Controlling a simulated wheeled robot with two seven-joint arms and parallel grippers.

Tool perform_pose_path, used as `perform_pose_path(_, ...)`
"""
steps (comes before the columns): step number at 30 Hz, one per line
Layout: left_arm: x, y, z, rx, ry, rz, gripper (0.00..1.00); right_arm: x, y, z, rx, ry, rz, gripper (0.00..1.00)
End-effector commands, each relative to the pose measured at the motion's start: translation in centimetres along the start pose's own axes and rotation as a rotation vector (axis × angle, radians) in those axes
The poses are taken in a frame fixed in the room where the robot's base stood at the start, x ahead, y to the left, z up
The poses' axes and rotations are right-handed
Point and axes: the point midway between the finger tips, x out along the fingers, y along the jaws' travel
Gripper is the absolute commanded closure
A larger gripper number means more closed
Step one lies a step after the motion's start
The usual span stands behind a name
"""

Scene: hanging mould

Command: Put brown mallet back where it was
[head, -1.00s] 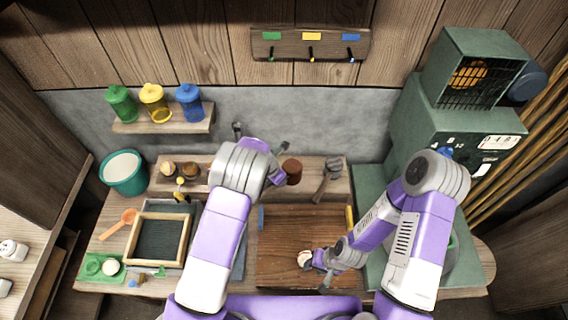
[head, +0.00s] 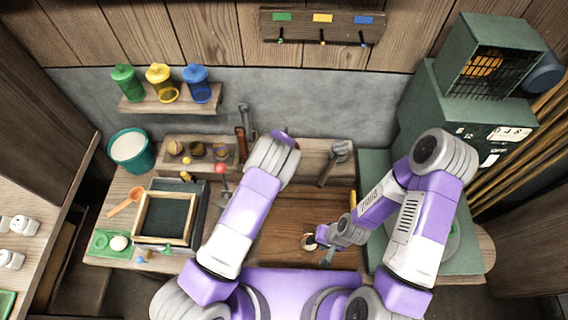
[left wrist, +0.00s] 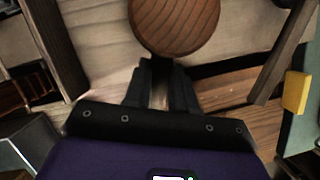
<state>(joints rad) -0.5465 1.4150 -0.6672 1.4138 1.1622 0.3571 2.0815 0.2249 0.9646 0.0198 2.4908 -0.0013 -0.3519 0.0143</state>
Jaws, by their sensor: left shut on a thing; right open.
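The brown mallet's round wooden head (left wrist: 175,24) fills the top middle of the left wrist view. My left gripper (left wrist: 160,90) is shut on the mallet just below the head. In the head view my left forearm (head: 255,190) covers the mallet and the gripper. The pale wooden tool ledge (head: 310,152) lies behind that arm and shows beyond the mallet head in the left wrist view. I cannot tell whether the mallet touches it. My right gripper (head: 327,245) is open over the brown board (head: 290,262), beside a small round pale-topped thing (head: 308,242).
A grey-headed mallet (head: 338,152) stands at the ledge's right part. A long tool (head: 242,130) and a red-knobbed tool (head: 221,170) stand left of my left arm. A wooden frame (head: 165,218) lies front left. A green machine (head: 450,110) bounds the right side.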

Motion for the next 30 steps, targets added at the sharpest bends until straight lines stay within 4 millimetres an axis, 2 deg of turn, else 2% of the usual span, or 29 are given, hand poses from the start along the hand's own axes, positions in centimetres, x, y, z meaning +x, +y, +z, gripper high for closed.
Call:
perform_pose_path(3, 1.6, 0.0, -0.5, 0.000, -0.001, 0.001, 1.00, 0.0, 0.0, 0.0, 0.000, 0.000, 0.000, 0.57)
perform_pose_path(14, 2.0, 0.0, -0.7, 0.001, -0.002, 0.000, 1.00, 0.3, 0.1, 0.0, 0.000, 0.000, 0.000, 0.57)
perform_pose_path(15, 2.0, 0.0, -0.7, 0.001, 0.001, 0.000, 0.70, 0.3, 0.1, 0.0, 0.000, 0.000, 0.000, 0.57)
perform_pose_path(19, 1.9, 0.0, -0.7, 0.001, 0.001, 0.000, 0.51, 0.2, 0.1, 0.0, 0.000, 0.000, 0.000, 0.57)
perform_pose_path(30, 1.5, 0.0, -0.6, 0.001, 0.000, 0.000, 0.50, -0.1, -0.1, 0.0, 0.000, 0.000, 0.000, 0.57)
